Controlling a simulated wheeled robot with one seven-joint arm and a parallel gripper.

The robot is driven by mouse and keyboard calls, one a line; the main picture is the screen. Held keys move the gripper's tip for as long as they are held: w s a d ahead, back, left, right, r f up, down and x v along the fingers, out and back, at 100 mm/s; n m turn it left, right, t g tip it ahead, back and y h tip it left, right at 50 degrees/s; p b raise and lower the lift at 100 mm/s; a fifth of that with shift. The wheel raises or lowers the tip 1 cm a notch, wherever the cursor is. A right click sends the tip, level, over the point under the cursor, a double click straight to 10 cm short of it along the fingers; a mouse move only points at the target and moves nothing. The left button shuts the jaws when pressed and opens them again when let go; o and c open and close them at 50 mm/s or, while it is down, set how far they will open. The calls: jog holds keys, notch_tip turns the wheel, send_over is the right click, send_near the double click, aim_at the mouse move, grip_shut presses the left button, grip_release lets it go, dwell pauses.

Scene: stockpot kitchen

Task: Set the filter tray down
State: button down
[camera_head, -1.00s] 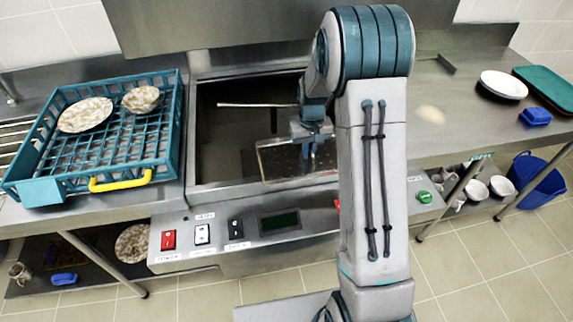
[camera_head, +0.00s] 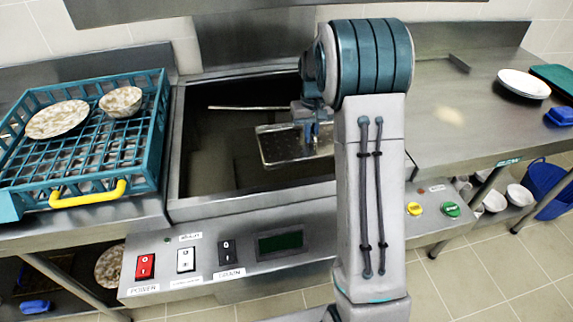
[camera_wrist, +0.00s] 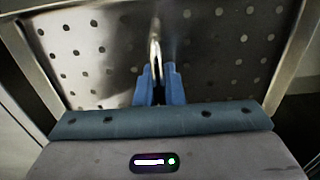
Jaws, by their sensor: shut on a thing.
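The filter tray (camera_head: 280,146) is a perforated metal plate in the head view, held over the open dark basin of the machine (camera_head: 215,160). It also fills the upper part of the wrist view (camera_wrist: 85,45), with rows of holes and a raised metal rim. My gripper (camera_head: 312,137) is shut on the tray's upright wire handle, and its blue fingers (camera_wrist: 158,85) show on it in the wrist view. The tray's right end is hidden behind my arm. I cannot tell whether the tray touches anything beneath it.
A teal dish rack (camera_head: 85,140) with a yellow handle, a plate and a bowl stands left of the basin. A thin rod (camera_head: 245,108) lies across the basin's rear. The steel counter (camera_head: 450,120) at right is mostly clear, with white plates (camera_head: 524,84) and a blue item (camera_head: 560,116) farther right.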

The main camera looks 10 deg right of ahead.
aim_at(288, 150)
jog(key=a+f, duration=0.1)
jog(key=a, duration=0.1)
jog(key=s+a+f, duration=0.1)
jog(key=a, duration=0.1)
jog(key=a+f, duration=0.2)
jog(key=shift+s+a+f, duration=0.1)
jog(key=shift+s+a, duration=0.05)
jog(key=shift+a, duration=0.25)
jog(key=shift+f, duration=2.05)
jog(key=shift+f, duration=0.1)
jog(key=c, duration=1.5)
grip_release()
jog(key=shift+f, duration=0.1)
jog(key=shift+c, duration=0.2)
